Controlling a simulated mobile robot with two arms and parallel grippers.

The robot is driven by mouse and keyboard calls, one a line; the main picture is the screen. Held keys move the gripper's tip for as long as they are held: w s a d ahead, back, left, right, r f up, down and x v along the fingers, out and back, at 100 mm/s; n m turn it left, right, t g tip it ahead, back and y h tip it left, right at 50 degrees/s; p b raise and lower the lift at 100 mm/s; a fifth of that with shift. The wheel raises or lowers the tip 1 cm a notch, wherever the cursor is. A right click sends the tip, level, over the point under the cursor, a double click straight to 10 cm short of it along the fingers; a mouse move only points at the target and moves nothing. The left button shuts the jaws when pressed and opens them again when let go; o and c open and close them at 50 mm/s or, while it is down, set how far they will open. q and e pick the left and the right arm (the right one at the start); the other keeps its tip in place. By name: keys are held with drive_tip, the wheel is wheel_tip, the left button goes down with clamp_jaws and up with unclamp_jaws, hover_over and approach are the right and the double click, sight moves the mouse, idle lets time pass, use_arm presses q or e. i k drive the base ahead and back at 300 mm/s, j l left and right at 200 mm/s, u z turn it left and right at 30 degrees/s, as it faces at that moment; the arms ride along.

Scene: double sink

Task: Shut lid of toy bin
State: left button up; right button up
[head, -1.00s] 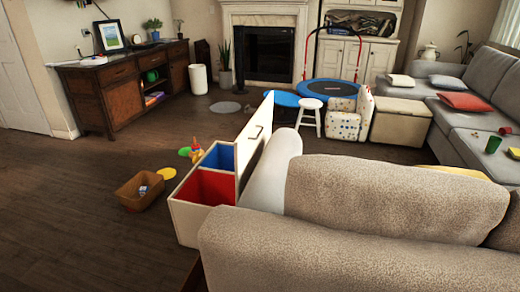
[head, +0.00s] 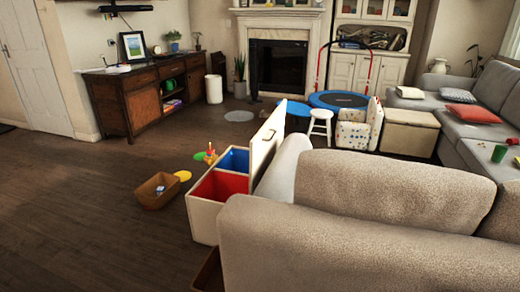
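The toy bin (head: 203,222) is a cream box standing on the floor at the left end of the sofa. Its lid (head: 268,145) stands open, raised upright on the right side next to the sofa's armrest. Inside are a red compartment (head: 218,187) in front and a blue compartment (head: 234,160) behind. The near sofa back hides part of the bin's right side. Neither of my grippers shows in the head view.
The beige sofa (head: 390,190) fills the front right. A brown wooden edge (head: 208,272) shows at the bottom. The floor at left is clear.

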sight(264, 146)
drive_tip(key=k+z, duration=0.1)
drive_tip(key=z, duration=0.3)
drive_tip(key=k+z, duration=0.1)
drive_tip(key=z, duration=0.35)
drive_tip(key=l+z, duration=0.1)
drive_tip(key=z, duration=0.3)
drive_tip(key=j+z, duration=0.2)
drive_tip(key=j, duration=0.25)
drive_tip(key=j+z, duration=0.2)
drive_tip(key=j, duration=0.25)
drive_tip(key=k+j+z, duration=0.2)
drive_tip(key=j, duration=0.2)
drive_tip(key=j+z, duration=0.15)
drive_tip(key=j, duration=0.3)
drive_tip(key=k+j+z, duration=0.2)
drive_tip(key=j, duration=0.2)
drive_tip(key=i, duration=0.1)
